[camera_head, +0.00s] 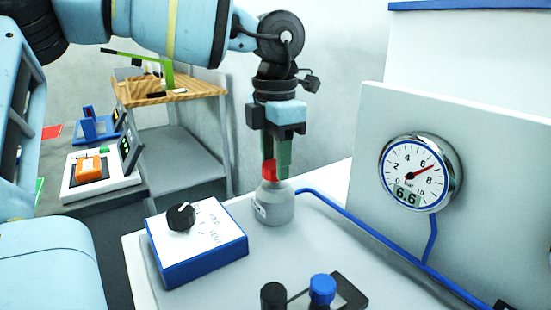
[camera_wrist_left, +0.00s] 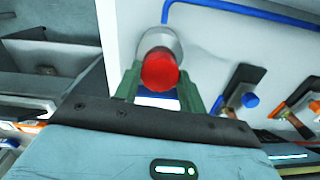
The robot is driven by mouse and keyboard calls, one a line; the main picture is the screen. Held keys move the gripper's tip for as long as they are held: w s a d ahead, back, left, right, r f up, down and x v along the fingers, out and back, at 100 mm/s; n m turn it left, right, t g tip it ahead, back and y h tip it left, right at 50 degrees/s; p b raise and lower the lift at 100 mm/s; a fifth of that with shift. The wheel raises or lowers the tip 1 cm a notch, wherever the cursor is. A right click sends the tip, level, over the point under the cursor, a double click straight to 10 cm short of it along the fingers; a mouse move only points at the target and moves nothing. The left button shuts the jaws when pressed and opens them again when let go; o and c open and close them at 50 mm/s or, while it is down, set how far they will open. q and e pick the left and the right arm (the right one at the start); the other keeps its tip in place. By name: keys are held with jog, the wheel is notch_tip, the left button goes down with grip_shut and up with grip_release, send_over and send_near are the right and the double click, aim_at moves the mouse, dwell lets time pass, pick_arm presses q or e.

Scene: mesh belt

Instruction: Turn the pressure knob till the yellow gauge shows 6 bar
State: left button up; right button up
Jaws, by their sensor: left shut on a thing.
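A red knob (camera_head: 269,171) tops a grey rounded housing (camera_head: 273,205) on the light bench. My left gripper (camera_head: 277,163) points down, its green fingers shut on the red knob. In the left wrist view the red knob (camera_wrist_left: 160,70) sits between the fingers of the gripper (camera_wrist_left: 158,88). A round gauge (camera_head: 415,172) with a chrome case, white dial and blue ring is on the upright panel. Its red needle points between 6 and 8, and its display reads 6.6 bar. No yellow gauge shows. My right gripper is not in view.
A blue box (camera_head: 195,272) with a black selector knob (camera_head: 181,216) is left of the housing. A blue pipe (camera_head: 372,235) runs from the housing along the bench towards the gauge. A blue knob (camera_head: 322,289) and a black knob (camera_head: 273,295) stand in front.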

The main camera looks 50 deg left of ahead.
pick_arm(q)
jog(key=shift+n, duration=1.4)
jog(key=o, duration=1)
jog(key=shift+c, duration=0.2)
notch_tip(320, 180, up, 8)
jog(key=shift+f+p, duration=0.1)
jog(key=shift+p, duration=0.2)
jog(key=shift+s, duration=0.1)
